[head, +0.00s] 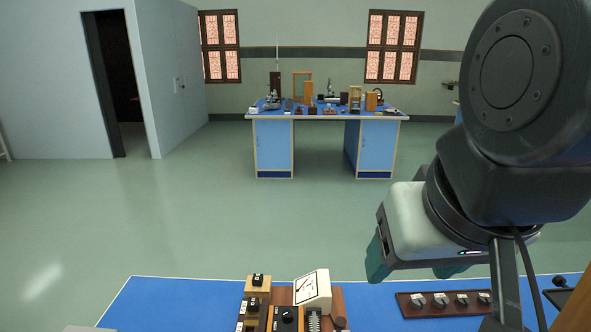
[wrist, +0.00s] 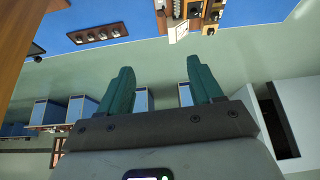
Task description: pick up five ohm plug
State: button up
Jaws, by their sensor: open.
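A dark wooden strip (head: 430,312) lies on the blue bench at the lower right of the head view. It carries several small plugs (head: 441,300) with pale labels, too small to read, so I cannot tell which is five ohm. The strip also shows at the upper left of the wrist view (wrist: 90,39). My gripper (head: 410,276) hangs above and behind the strip in the head view, its teal fingers apart. In the wrist view my gripper (wrist: 160,65) is open, with nothing between the fingers.
A white-faced meter (head: 312,288) and wooden boxes with black knobs (head: 258,282) stand on the near blue bench (head: 170,300), left of the strip. The bench is clear between meter and strip. A far blue bench (head: 272,150) holds several instruments across open floor.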

jog(key=shift+w, duration=0.1)
jog(key=w+a+f+n+h, duration=0.2)
jog(key=w+f+n, duration=0.25)
jog(key=w, duration=0.25)
jog(key=w+a+f+n+g+h, duration=0.1)
jog(key=w+f+n+h, duration=0.2)
jog(key=w+n, duration=0.3)
jog(key=w+a+f+n+h, duration=0.2)
jog(key=w+f+n, duration=0.15)
jog(key=w, duration=0.45)
jog(key=n+t+y, duration=0.2)
jog(key=n+t, duration=0.5)
jog(key=n, duration=1)
send_near(257, 278)
jog(key=shift+w+d+r, duration=0.1)
jog(key=shift+w+d, duration=0.45)
jog(key=shift+d, duration=0.05)
jog(key=shift+w+a+f, duration=0.15)
jog(key=shift+f, duration=0.2)
jog(key=shift+x, duration=3.55)
jog(key=shift+a+f, duration=0.1)
jog(key=shift+a, duration=0.1)
grip_shut()
